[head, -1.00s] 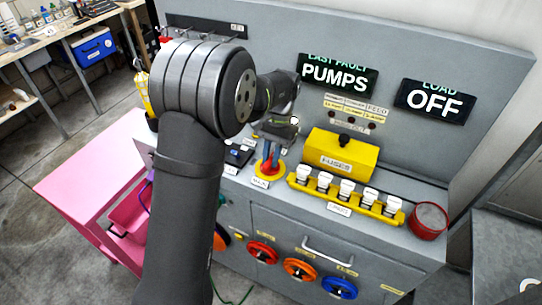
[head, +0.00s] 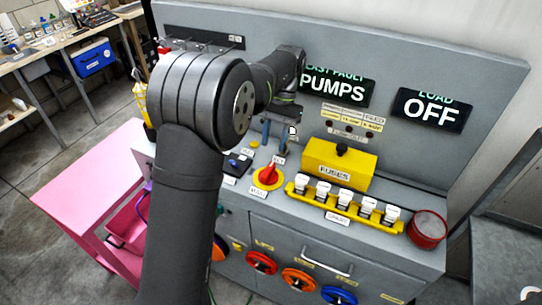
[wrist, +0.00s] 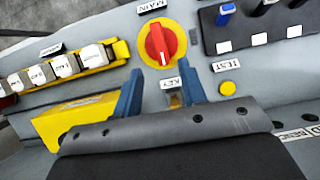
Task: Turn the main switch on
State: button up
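The main switch is a red knob on a round yellow plate (head: 268,177) on the grey panel's ledge. The wrist view shows the red knob (wrist: 160,44) beside a MAIN label, its grip lying nearly up and down in the picture. My gripper (head: 275,140) has blue fingers and is behind the switch, clear of it. In the wrist view my gripper (wrist: 160,74) is open and empty, with the knob beyond its fingertips. The load display (head: 432,110) reads OFF.
A yellow fuse box (head: 340,165) and a row of white fuses (head: 343,196) stand right of the switch. A KEY switch (wrist: 174,98) sits between the fingers in the wrist view, with a yellow button (wrist: 227,88) nearby. A red round tin (head: 427,228) stands at far right.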

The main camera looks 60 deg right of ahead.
aim_at(269, 169)
jog(key=v, duration=0.3)
jog(key=shift+d+r, duration=0.1)
jog(key=shift+r, duration=0.15)
jog(key=x, duration=1.2)
jog(key=shift+f, duration=0.1)
